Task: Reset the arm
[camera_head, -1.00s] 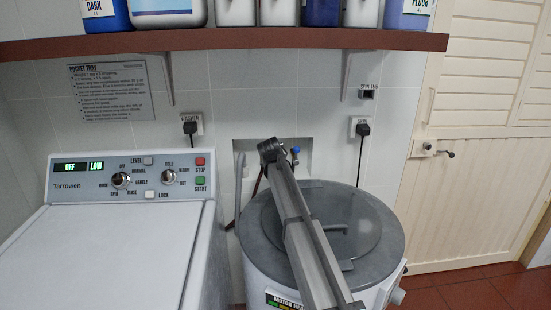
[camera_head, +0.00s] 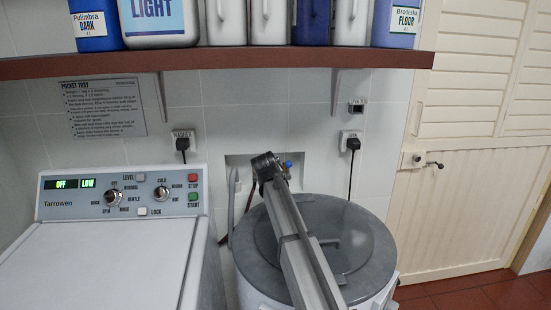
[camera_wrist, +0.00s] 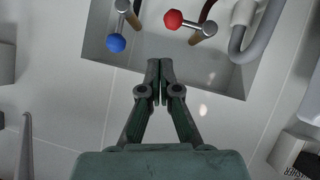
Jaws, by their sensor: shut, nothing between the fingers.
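My gripper (camera_wrist: 160,68) shows in the wrist view with its two fingers together and nothing between them. The fingertips overlap the recess's lower edge in the picture; I cannot tell how far off the wall is. In the head view my arm reaches over the round spin tub's grey lid (camera_head: 352,232) toward the wall recess. The gripper's fingers are hidden there behind the arm.
A white washing machine (camera_head: 95,265) stands at left, its panel (camera_head: 125,193) reading OFF and LOW. A brown shelf (camera_head: 230,62) with several bottles and jugs spans above. A pocket-tray notice (camera_head: 103,107) and two plugged sockets are on the wall. A cream door (camera_head: 460,200) is at right.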

